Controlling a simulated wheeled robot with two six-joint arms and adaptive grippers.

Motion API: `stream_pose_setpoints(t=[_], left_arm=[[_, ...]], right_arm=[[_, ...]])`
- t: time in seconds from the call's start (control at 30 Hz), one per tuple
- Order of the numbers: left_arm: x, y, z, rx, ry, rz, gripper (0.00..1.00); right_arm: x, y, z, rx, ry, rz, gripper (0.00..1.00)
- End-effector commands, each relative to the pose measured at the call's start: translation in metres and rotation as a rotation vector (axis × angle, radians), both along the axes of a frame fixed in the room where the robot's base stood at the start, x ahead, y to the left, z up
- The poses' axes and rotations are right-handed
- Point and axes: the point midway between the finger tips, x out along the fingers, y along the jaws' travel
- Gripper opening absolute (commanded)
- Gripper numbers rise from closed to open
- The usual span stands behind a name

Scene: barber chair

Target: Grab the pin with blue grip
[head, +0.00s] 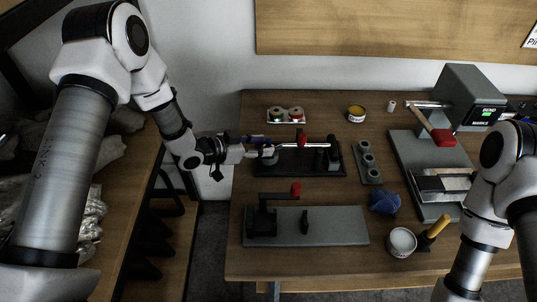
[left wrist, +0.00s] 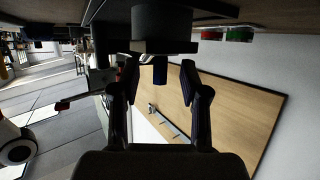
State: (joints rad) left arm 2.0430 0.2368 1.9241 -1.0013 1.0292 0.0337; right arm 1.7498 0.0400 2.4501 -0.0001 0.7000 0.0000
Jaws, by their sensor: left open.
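My left gripper (head: 264,152) reaches in from the left to the left end of a black fixture (head: 300,165) on the workbench. In the left wrist view the left gripper (left wrist: 159,82) is open, one finger on each side. In the head view the gripper hides this pin. My right arm comes in at the right, but its gripper is out of view.
The fixture carries a pale bar (head: 313,145) with red parts. A grey plate (head: 335,226) with a red-knobbed clamp lies in front.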

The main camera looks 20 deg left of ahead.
Motion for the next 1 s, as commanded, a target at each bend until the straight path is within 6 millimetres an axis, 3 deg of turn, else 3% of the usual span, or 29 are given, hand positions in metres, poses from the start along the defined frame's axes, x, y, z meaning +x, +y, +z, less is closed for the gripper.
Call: stream_pose_setpoints(t=[0.23,0.27,0.37,0.4,0.77,1.0], left_arm=[[0.004,-0.004,-0.002,-0.001,0.001,0.002,0.45],[0.004,-0.004,-0.002,-0.001,0.001,0.002,0.38],[0.004,-0.004,-0.002,-0.001,0.001,0.001,0.03],[0.004,-0.004,-0.002,-0.001,0.001,0.001,0.00],[0.004,-0.004,-0.001,-0.001,0.002,0.001,0.00],[0.004,-0.004,0.024,-0.001,-0.002,0.001,0.00]], right_arm=[[0.000,0.000,-0.003,0.000,0.000,0.000,0.78],[0.000,0.000,-0.003,0.000,0.000,0.000,0.78],[0.000,0.000,-0.003,0.000,0.000,0.000,0.78],[0.000,0.000,-0.003,0.000,0.000,0.000,0.78],[0.000,0.000,-0.003,0.000,0.000,0.000,0.78],[0.000,0.000,-0.005,0.000,0.000,0.000,0.78]])
